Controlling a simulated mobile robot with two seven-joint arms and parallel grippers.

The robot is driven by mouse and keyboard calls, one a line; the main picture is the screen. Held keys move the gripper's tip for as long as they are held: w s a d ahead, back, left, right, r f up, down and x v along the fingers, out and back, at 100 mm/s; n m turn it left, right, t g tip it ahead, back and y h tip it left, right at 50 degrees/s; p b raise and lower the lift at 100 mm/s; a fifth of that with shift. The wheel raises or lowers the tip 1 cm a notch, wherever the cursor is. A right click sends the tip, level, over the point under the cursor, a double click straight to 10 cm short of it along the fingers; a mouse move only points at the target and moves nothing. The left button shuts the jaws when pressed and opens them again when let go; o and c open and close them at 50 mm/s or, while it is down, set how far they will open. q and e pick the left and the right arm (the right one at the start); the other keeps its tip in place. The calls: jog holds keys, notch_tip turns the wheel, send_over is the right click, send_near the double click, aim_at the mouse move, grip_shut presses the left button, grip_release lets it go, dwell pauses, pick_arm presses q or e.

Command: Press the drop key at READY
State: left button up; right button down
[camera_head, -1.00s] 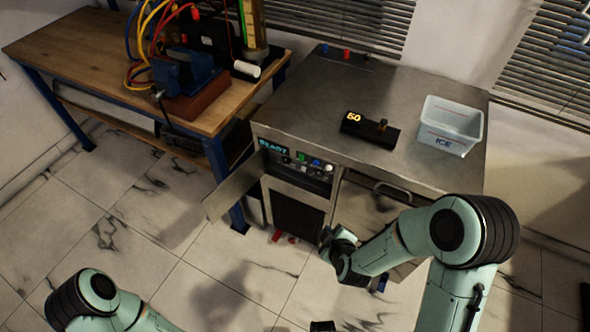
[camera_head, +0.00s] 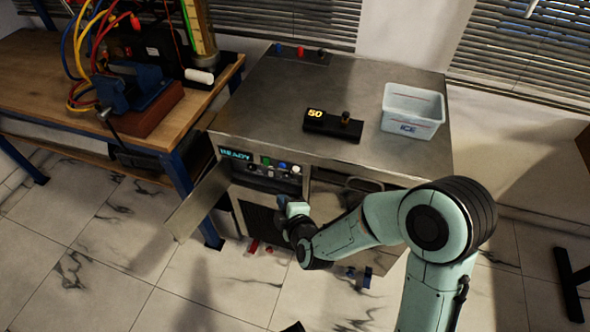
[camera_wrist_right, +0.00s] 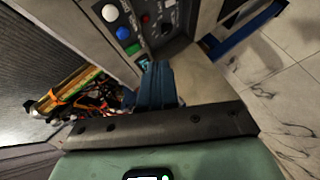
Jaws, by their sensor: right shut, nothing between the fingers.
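The control panel (camera_head: 262,168) is on the cabinet front, and its display (camera_head: 236,154) glows READY. Green (camera_head: 266,160), blue (camera_head: 283,164) and white (camera_head: 296,168) keys sit beside the display. No label I can read tells which is the drop key. In the right wrist view the white (camera_wrist_right: 109,12), blue (camera_wrist_right: 123,32) and green (camera_wrist_right: 132,48) keys stand in a row beyond the fingers. My right gripper (camera_head: 283,203) is below and in front of the panel, apart from the keys. Its blue fingers (camera_wrist_right: 158,82) are shut and empty. My left gripper is not seen.
An open door (camera_head: 197,200) sticks out left of the panel. On the cabinet top (camera_head: 270,90) are a black device (camera_head: 325,122) showing 50 and a white ICE bin (camera_head: 412,110). A wooden bench (camera_head: 40,80) with cables stands at left. Floor in front is mostly open.

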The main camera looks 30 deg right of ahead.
aim_at(296, 169)
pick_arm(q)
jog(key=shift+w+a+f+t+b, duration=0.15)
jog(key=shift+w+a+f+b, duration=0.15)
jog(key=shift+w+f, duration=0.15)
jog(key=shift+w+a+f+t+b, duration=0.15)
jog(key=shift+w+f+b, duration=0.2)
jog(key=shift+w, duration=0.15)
pick_arm(e)
jog(key=w+d, duration=0.5)
jog(key=d, duration=0.1)
dwell(1.2)
jog(key=shift+w+d, duration=0.25)
jog(key=shift+d, duration=0.05)
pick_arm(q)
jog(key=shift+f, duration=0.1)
pick_arm(e)
jog(key=shift+w+d, duration=0.25)
jog(key=shift+d, duration=0.05)
dwell(0.8)
jog(key=shift+a, duration=0.1)
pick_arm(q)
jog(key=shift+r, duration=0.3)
pick_arm(e)
jog(key=shift+s+a, duration=0.5)
jog(key=shift+s, duration=0.05)
